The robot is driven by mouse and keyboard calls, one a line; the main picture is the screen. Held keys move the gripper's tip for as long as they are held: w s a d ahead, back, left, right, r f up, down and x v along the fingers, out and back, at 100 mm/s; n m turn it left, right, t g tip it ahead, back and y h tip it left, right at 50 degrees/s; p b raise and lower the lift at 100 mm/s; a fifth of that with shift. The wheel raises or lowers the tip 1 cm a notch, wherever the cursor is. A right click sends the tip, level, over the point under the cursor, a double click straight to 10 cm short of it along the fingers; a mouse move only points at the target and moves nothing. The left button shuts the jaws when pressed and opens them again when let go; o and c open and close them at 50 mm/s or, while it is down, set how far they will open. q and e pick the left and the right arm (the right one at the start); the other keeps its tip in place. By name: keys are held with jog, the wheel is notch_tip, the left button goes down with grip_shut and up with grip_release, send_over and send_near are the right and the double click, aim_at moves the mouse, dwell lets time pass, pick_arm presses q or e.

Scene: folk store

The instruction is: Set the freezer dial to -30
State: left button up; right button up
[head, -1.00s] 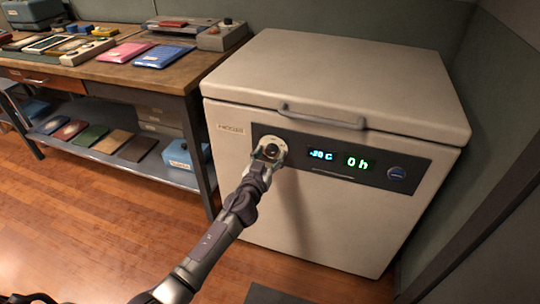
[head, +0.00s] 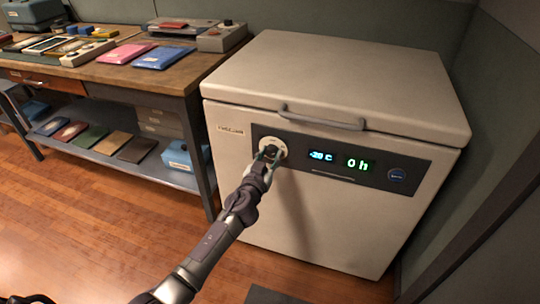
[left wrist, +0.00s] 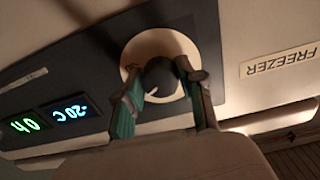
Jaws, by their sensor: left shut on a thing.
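The freezer (head: 330,215) is a cream chest with a dark control panel. Its dial (left wrist: 160,77) is a black knob with a pale pointer mark on a light round plate (left wrist: 183,45). My left gripper (head: 268,153) is at the dial, its fingers on either side of the knob and shut on it. The gripper partly hides the dial in the head view. My right gripper is in neither view.
The freezer's lid handle (head: 322,121) juts out above the panel. A wooden workbench (head: 105,72) stands to the left.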

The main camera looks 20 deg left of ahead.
pick_arm(q)
jog(key=m, duration=0.3)
jog(key=shift+m, duration=0.3)
jog(key=m, duration=0.3)
jog(key=shift+m, duration=0.3)
jog(key=m, duration=0.2)
jog(key=shift+m, duration=1.2)
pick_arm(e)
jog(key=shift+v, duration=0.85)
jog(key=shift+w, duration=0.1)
pick_arm(q)
jog(key=o, duration=1.1)
jog(key=shift+o, duration=0.2)
